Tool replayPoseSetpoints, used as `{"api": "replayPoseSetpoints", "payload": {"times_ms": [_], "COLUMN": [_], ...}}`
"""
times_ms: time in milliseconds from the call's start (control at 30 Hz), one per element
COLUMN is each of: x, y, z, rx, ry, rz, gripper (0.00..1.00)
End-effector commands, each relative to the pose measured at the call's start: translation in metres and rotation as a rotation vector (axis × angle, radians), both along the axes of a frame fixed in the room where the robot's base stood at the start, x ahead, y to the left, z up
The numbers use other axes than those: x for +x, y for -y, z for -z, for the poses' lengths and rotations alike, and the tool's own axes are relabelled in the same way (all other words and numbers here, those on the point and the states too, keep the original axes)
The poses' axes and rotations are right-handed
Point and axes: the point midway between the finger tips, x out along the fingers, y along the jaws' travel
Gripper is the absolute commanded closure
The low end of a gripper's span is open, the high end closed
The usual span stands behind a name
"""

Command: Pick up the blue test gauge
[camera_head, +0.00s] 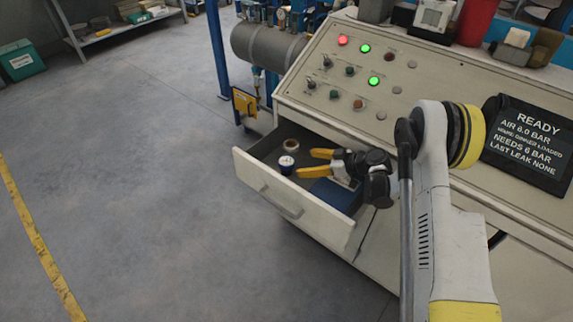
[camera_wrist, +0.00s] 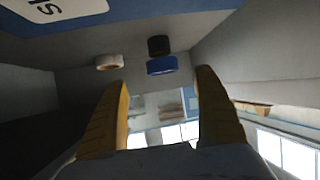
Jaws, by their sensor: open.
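The blue test gauge (camera_head: 286,168) stands in the open drawer, near its front left, with a pale round face on top in the head view. In the wrist view its blue body (camera_wrist: 161,66) shows with a dark part beside it, ahead of my fingertips and between their lines. My gripper (camera_head: 306,163) is open, its two yellow fingers pointing left toward the gauge. Nothing is between the fingers, and a gap separates them from the gauge. The fingers also show in the wrist view (camera_wrist: 160,80).
A pale tape roll (camera_head: 291,146) lies behind the gauge in the drawer (camera_head: 270,198). A blue box (camera_head: 336,196) with a label sits below my gripper. The drawer's walls surround these things. The control panel (camera_head: 420,75) rises behind; the floor at left is clear.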

Motion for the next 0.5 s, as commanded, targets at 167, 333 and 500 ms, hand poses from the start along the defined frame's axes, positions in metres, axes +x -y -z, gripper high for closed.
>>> {"api": "replayPoseSetpoints", "payload": {"times_ms": [167, 333, 500], "x": [0.012, 0.017, 0.023], "y": [-0.026, -0.037, -0.058], "z": [0.016, 0.022, 0.034], "rx": [0.0, 0.0, -0.001], "ry": [0.0, -0.002, -0.001], "rz": [-0.002, 0.0, -0.003], "gripper": [0.19, 0.19, 0.19]}}
